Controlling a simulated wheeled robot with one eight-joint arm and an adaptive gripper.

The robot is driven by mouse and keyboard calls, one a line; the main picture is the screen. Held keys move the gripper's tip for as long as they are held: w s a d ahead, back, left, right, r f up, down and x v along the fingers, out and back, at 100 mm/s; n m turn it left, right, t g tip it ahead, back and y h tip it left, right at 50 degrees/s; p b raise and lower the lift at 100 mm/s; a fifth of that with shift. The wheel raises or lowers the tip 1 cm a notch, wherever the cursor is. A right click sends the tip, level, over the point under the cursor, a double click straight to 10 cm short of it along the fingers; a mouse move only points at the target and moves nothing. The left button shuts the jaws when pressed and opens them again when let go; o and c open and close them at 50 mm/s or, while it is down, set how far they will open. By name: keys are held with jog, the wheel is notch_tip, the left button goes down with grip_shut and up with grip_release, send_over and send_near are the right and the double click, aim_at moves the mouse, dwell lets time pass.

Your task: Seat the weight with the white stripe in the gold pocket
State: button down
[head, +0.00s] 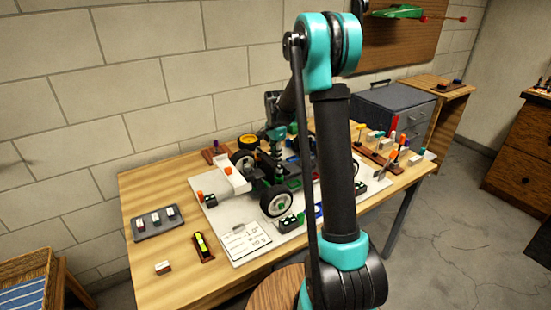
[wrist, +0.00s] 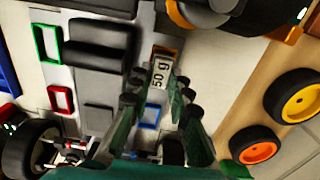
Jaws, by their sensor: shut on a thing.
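In the wrist view my gripper (wrist: 157,84) is shut on a small weight (wrist: 160,72) marked "50 g". Its label faces the camera; I cannot make out a white stripe on it. An orange-brown edge (wrist: 166,51) shows at the far end of the weight; I cannot tell whether it is the gold pocket or part of the weight. The weight is over or at the grey car chassis (wrist: 95,60); whether it touches is unclear. In the head view my arm hides much of the chassis, and the weight is not discernible.
Green (wrist: 47,43), red (wrist: 60,99) and blue (wrist: 151,115) framed pockets lie on the chassis. Loose wheels (wrist: 298,95) lie to the right. In the head view, a dark tray (head: 153,226) of small blocks, a yellow level (head: 202,246) and a white-brown block (head: 162,268) stand left.

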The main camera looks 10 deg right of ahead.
jog(key=shift+f, duration=0.1)
jog(key=c, duration=1.4)
grip_release()
notch_tip(320, 180, up, 12)
jog(key=shift+r, duration=0.15)
